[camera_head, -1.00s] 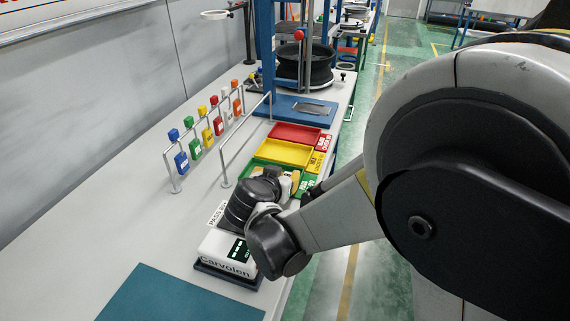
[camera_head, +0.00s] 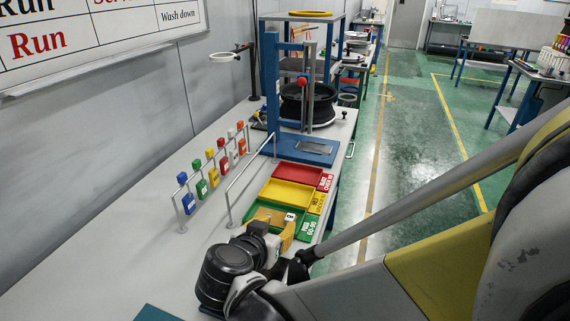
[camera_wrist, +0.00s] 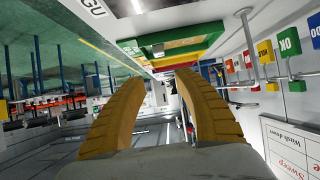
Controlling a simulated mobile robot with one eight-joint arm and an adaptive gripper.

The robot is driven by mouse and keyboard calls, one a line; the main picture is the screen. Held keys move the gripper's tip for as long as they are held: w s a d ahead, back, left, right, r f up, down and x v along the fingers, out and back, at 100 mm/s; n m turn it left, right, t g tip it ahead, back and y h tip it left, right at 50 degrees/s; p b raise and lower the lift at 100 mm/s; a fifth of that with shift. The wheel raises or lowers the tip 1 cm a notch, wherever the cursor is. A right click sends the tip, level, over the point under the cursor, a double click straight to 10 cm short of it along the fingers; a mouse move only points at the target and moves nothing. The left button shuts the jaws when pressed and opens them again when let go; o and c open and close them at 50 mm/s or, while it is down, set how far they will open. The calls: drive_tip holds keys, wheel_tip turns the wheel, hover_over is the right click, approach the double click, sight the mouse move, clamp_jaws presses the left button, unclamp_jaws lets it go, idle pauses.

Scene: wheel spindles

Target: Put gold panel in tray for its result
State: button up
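A flat gold-brown panel (camera_head: 268,214) lies in the green tray (camera_head: 306,231), the nearest of three coloured trays. My gripper partly covers it in the head view. In the wrist view, the gold-brown panel (camera_wrist: 186,43) shows inside the green tray (camera_wrist: 152,52), ahead of my fingers. My gripper (camera_head: 277,226) is just in front of the green tray. In the wrist view, the yellow fingers of my gripper (camera_wrist: 159,78) are spread, with nothing between them.
A yellow tray (camera_head: 287,194) and a red tray (camera_head: 299,173) lie behind the green one. A metal rail (camera_head: 248,172) and a rack of coloured tags (camera_head: 212,174) stand to the left. A blue press frame (camera_head: 272,80) stands behind.

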drive_tip(key=s+d+r+n+g+y, duration=0.1)
drive_tip(key=s+d+g, duration=0.15)
drive_tip(key=d, duration=0.45)
drive_tip(key=s+d+r+n+g, duration=0.1)
drive_tip(key=s+d, duration=0.2)
drive_tip(key=d, duration=0.5)
drive_tip(key=s+d+r+n+y, duration=0.1)
drive_tip(key=s+d+n+y, duration=0.1)
drive_tip(key=s+d, duration=0.3)
drive_tip(key=s+g+y, duration=0.1)
drive_tip(key=s, duration=0.2)
drive_tip(key=shift+s+d+r, duration=0.3)
drive_tip(key=shift+s, duration=0.05)
